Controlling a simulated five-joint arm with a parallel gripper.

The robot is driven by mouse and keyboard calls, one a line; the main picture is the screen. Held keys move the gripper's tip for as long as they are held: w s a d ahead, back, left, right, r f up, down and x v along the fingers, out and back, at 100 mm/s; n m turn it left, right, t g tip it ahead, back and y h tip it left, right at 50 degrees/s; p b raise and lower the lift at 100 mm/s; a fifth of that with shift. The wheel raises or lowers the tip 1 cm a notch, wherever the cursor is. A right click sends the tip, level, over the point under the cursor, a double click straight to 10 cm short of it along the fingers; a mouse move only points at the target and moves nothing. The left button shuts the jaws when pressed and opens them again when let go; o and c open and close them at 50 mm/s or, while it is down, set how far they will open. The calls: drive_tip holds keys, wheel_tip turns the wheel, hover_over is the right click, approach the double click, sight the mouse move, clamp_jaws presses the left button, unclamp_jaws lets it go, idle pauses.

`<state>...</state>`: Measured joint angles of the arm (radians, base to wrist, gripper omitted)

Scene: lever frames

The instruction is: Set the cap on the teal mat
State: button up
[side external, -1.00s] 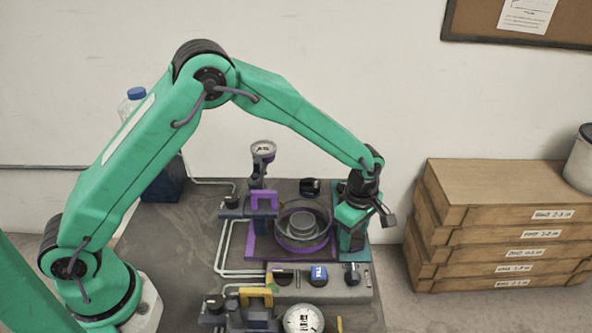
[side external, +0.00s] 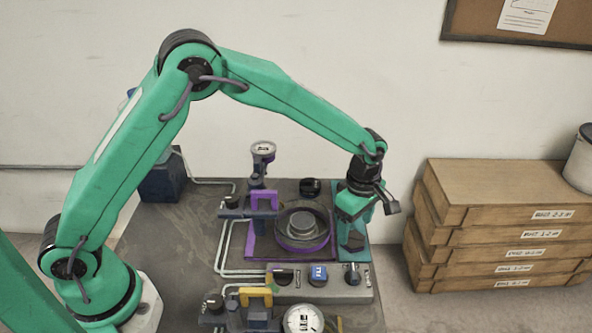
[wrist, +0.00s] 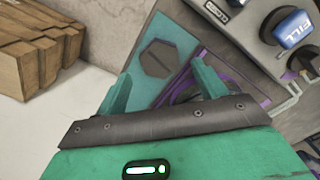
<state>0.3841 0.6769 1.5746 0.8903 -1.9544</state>
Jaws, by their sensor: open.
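The cap is a dark six-sided piece (wrist: 158,58) lying flat on the teal mat (wrist: 172,22) in the wrist view. In the side view the cap (side external: 355,241) shows as a dark shape on the teal mat (side external: 350,256), at the right edge of the bench. My gripper (side external: 352,222) is just above the cap, pointing down. In the wrist view the two teal fingers of my gripper (wrist: 161,72) stand apart with nothing held between them. The cap appears beyond the fingertips.
A round pot (side external: 301,226) stands on a purple-edged base left of the mat. A control box with a blue FILL button (side external: 319,272) is in front. A purple handle (side external: 264,200) and gauge (side external: 263,150) stand behind left. Stacked wooden boxes (side external: 500,220) are right.

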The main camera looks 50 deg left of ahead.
sight(352, 238)
wheel_tip(352, 238, up, 9)
drive_tip(key=shift+f, duration=0.15)
idle(0.8)
drive_tip(key=s+a+r+m+t, duration=0.3)
drive_tip(key=s+a+r+m, duration=0.5)
drive_tip(key=s+a+r, duration=0.35)
drive_tip(key=s+a+m+t, duration=0.1)
drive_tip(key=s+a+m, duration=0.3)
drive_tip(key=s, duration=0.3)
drive_tip(key=s+a+m+t, duration=0.1)
drive_tip(key=s+a+m, duration=0.3)
drive_tip(key=s+m, duration=0.2)
drive_tip(key=shift+s+r+t, duration=0.15)
drive_tip(key=shift+s+t, duration=0.15)
drive_tip(key=shift+s, duration=0.25)
